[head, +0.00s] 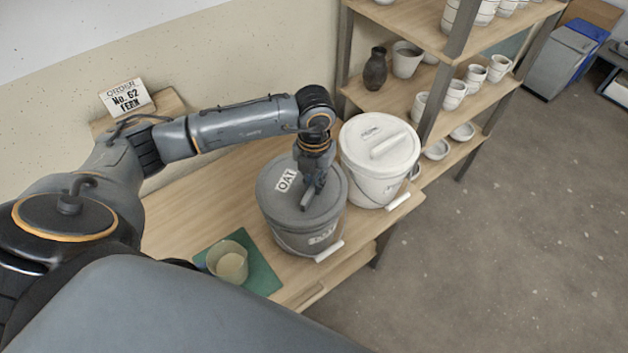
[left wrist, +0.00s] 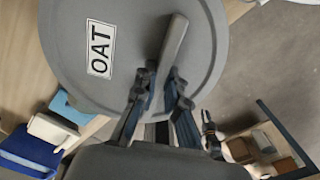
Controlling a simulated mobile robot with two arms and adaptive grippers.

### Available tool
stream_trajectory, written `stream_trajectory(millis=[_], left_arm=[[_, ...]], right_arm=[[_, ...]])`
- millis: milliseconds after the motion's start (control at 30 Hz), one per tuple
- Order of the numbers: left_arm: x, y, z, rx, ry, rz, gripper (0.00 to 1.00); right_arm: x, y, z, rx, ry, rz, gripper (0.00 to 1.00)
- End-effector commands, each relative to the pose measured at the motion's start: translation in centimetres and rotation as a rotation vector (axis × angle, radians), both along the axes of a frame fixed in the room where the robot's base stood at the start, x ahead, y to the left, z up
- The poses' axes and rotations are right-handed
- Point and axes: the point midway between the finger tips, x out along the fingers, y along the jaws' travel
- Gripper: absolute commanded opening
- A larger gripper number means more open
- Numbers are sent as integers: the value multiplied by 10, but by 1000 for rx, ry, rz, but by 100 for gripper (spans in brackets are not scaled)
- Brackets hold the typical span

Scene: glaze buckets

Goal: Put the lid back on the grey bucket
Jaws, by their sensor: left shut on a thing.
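The grey lid (head: 268,182), marked OAT, is at the top of the grey bucket (head: 285,236) on the wooden table. It looks roughly level and lined up with the bucket, but I cannot tell if it is fully seated. My left gripper (head: 313,182) comes down from above and is shut on the lid's bar handle (head: 306,200). In the left wrist view the gripper (left wrist: 158,80) has its fingers on either side of the near end of the handle (left wrist: 174,40), and the lid (left wrist: 140,25) hides the bucket. My right gripper is not in view.
A white lidded bucket (head: 378,180) stands close right of the grey one. A cup (head: 228,262) stands on a green mat (head: 262,277) in front. An order card (head: 126,98) is at the back left. A shelf (head: 400,95) with pottery stands behind.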

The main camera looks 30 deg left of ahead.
Motion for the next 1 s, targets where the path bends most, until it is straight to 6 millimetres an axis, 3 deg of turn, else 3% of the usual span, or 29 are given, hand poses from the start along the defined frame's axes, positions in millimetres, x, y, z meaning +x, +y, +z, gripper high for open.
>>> stream_trajectory(millis=[933, 1000], left_arm=[[0, 0, -2, 0, -1, 0, 0], [0, 0, -3, 0, -1, 0, 22]], right_arm=[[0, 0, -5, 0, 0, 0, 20], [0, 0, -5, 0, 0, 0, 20]])
